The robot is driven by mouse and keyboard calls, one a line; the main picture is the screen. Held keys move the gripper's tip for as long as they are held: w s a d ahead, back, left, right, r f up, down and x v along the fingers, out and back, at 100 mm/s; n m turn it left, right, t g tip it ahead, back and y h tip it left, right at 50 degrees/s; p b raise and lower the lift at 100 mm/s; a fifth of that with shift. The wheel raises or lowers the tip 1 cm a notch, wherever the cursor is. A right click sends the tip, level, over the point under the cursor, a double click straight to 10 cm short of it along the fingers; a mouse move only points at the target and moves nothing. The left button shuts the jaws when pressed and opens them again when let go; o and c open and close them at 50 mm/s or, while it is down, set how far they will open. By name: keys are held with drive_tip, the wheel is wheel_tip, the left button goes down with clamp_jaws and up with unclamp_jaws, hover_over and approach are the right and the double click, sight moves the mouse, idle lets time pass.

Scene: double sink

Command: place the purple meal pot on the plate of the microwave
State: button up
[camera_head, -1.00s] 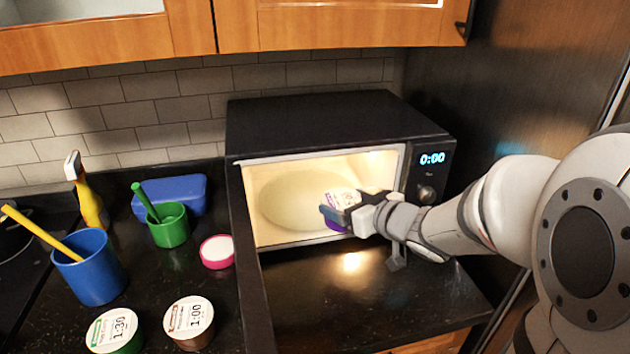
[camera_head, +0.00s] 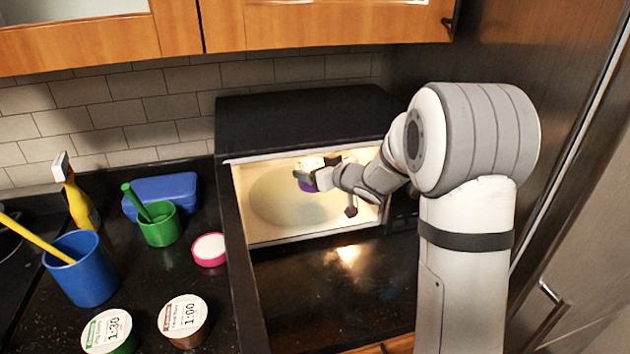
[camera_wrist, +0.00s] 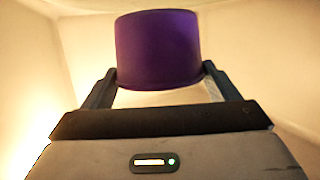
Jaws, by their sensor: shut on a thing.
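The purple meal pot (camera_wrist: 158,48) is held between the two fingers of my gripper (camera_wrist: 160,82) in the wrist view. In the head view my gripper (camera_head: 308,178) is inside the open microwave (camera_head: 300,122), and only a little of the pot (camera_head: 307,187) shows, with its pale lid on top. The round, pale plate (camera_head: 280,208) lies on the microwave floor. The pot appears above the plate; the gap between them cannot be told. My gripper hides part of the pot and the plate.
The microwave door (camera_head: 240,250) stands open toward the front left. Two other pots, one green (camera_head: 108,332) and one brown (camera_head: 184,322), stand on the counter with a blue cup (camera_head: 80,270), a green cup (camera_head: 160,226) and a pink-rimmed container (camera_head: 209,250).

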drive_tip(key=shift+w+f, duration=0.2)
drive_tip(key=shift+f, duration=1.7)
drive_tip(key=shift+f, duration=0.15)
drive_tip(key=o, duration=1.3)
drive_tip(key=shift+a, duration=0.1)
drive_tip(key=shift+r, duration=0.2)
drive_tip(key=v, duration=1.2)
